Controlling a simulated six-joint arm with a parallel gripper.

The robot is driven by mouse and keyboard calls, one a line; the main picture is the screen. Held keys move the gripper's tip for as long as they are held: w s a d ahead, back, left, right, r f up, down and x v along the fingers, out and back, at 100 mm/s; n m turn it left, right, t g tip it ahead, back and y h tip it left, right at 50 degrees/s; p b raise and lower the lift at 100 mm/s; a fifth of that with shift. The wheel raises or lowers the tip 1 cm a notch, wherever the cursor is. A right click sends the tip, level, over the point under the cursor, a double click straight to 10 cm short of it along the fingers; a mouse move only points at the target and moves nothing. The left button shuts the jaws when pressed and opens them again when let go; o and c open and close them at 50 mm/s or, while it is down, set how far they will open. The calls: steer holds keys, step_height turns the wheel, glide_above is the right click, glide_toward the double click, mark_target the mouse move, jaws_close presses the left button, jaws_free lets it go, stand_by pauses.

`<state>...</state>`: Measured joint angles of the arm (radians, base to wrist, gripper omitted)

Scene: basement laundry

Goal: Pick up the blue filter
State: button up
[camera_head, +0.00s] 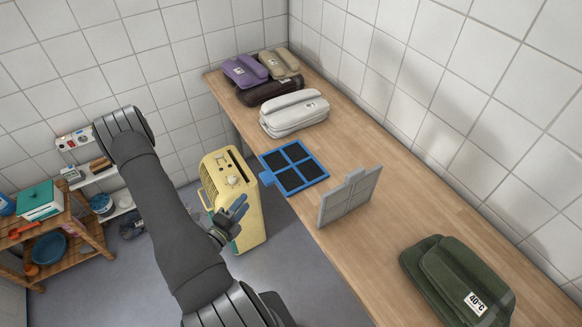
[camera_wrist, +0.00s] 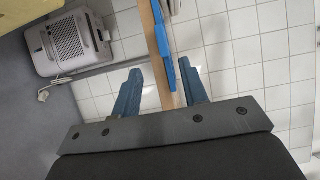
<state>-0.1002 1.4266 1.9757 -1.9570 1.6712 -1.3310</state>
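The blue filter (camera_head: 294,167), a square blue frame with dark mesh panes, lies flat on the wooden worktop (camera_head: 405,197). Its tab points left over the worktop's edge. In the wrist view the filter (camera_wrist: 162,33) shows edge-on as a thin blue strip ahead of my fingers. My gripper (camera_head: 240,207) has blue fingers and is left of the filter, in front of the yellow appliance. The wrist view shows the gripper (camera_wrist: 160,88) open, with a clear gap and nothing held. The filter is apart from the fingers in the head view.
A grey filter (camera_head: 350,197) stands upright close to the blue one. Folded white (camera_head: 293,112), purple (camera_head: 244,70) and green (camera_head: 455,280) textiles lie on the worktop. The yellow appliance (camera_head: 233,190) stands beside its edge. The wrist view shows a grey heater-like box (camera_wrist: 72,42).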

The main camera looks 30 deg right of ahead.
mark_target(262, 180)
steer(key=x, duration=1.2)
steer(key=shift+w+d+r, duration=0.1)
steer(key=shift+d, duration=0.1)
jaws_close()
